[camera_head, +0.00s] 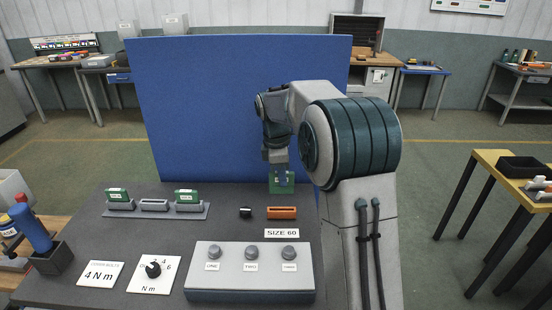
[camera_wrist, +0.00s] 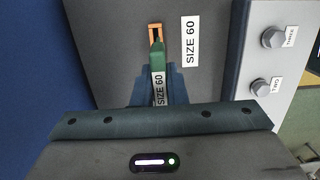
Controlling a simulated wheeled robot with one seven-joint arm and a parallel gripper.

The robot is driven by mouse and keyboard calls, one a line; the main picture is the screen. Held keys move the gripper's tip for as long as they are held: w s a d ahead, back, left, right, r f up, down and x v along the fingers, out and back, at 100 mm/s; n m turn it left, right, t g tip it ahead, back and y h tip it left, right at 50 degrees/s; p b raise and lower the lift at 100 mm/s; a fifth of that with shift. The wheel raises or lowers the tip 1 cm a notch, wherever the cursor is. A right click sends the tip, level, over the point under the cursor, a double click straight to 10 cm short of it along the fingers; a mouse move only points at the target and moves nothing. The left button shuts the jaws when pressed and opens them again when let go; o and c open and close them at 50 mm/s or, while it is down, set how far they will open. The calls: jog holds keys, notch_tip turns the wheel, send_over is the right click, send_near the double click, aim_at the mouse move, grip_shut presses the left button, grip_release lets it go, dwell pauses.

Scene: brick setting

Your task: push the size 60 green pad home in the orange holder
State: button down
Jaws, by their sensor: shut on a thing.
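The green pad (camera_head: 282,187) is in my gripper (camera_head: 280,172), upright, in front of the blue panel. In the head view it shows just beyond the orange holder (camera_head: 282,213), with a strip of dark table between them. In the wrist view my gripper (camera_wrist: 158,72) has a finger on each side of the pad (camera_wrist: 157,60), which carries a SIZE 60 label. The pad's far end overlaps the near part of the orange holder (camera_wrist: 155,31) there; the holder's dark slot shows in part. I cannot tell the pad's height above the table.
A grey rack (camera_head: 155,211) with two other green pads stands left. A small black block (camera_head: 245,212) sits left of the holder. The blue panel (camera_head: 220,100) stands behind.

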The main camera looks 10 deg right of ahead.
aim_at(283, 191)
jog(key=shift+w+d+r, duration=0.1)
jog(key=shift+w+d, duration=0.05)
jog(key=shift+w, duration=0.15)
jog(key=shift+f+b, duration=1.65)
jog(key=shift+f, duration=1.3)
jog(key=shift+f, duration=0.15)
jog(key=shift+f+b, duration=0.9)
jog(key=shift+f, duration=0.95)
jog(key=c, duration=1)
grip_release()
jog(key=shift+o, duration=0.2)
